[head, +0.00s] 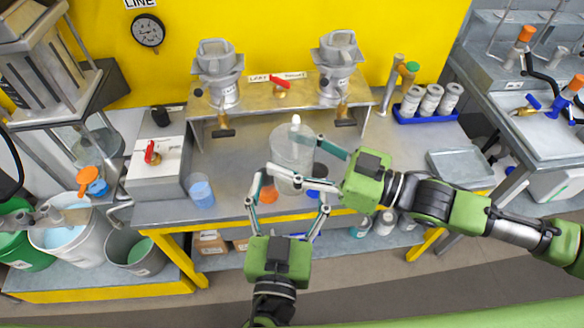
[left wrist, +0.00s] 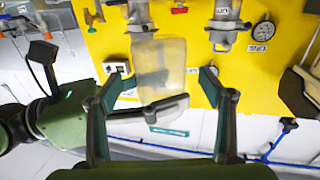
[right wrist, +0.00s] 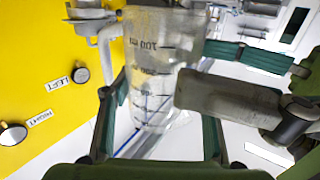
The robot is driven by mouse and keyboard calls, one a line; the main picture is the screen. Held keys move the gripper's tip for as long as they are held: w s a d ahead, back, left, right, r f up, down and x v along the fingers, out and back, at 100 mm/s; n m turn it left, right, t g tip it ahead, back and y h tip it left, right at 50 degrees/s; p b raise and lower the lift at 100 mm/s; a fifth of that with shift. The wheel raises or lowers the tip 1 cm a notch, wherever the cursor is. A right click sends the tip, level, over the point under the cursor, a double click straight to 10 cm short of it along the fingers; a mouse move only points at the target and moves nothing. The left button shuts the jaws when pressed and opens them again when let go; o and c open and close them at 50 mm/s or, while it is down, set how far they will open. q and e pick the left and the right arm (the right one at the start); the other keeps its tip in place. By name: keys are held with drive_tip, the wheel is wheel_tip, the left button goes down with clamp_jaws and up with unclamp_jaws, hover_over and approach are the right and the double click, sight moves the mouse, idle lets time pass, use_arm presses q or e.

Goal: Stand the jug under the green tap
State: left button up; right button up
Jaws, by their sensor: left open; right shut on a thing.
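The jug (head: 290,155) is a clear measuring vessel with dark volume marks. It is held above the front middle of the bench. My right gripper (head: 284,152) is shut on it from the right. The jug's marks show in the right wrist view (right wrist: 152,75). My left gripper (head: 292,190) is open, its fingers spread around the jug's lower part; I cannot tell whether they touch. The jug also lies between the open fingers in the left wrist view (left wrist: 160,70). A green-topped fitting (head: 412,67) stands at the bench's back right, beside an orange-brown-topped one.
Two hoppers with brass taps (head: 345,118) stand on a metal shelf behind the jug. A blue rack of white canisters (head: 430,102) is at the right. A blue beaker (head: 201,190) and a box with a red valve (head: 152,152) are left. Bench right of middle is mostly clear.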

sight(294, 153)
use_arm(q)
drive_tip(key=shift+w+d, duration=0.2)
drive_tip(key=shift+w, duration=1.1)
drive_tip(key=shift+w+d, duration=0.15)
drive_tip(key=shift+w, duration=1.15)
drive_tip(key=c, duration=1.2)
drive_tip(key=shift+c, duration=0.2)
use_arm(e)
drive_tip(key=o, duration=1.2)
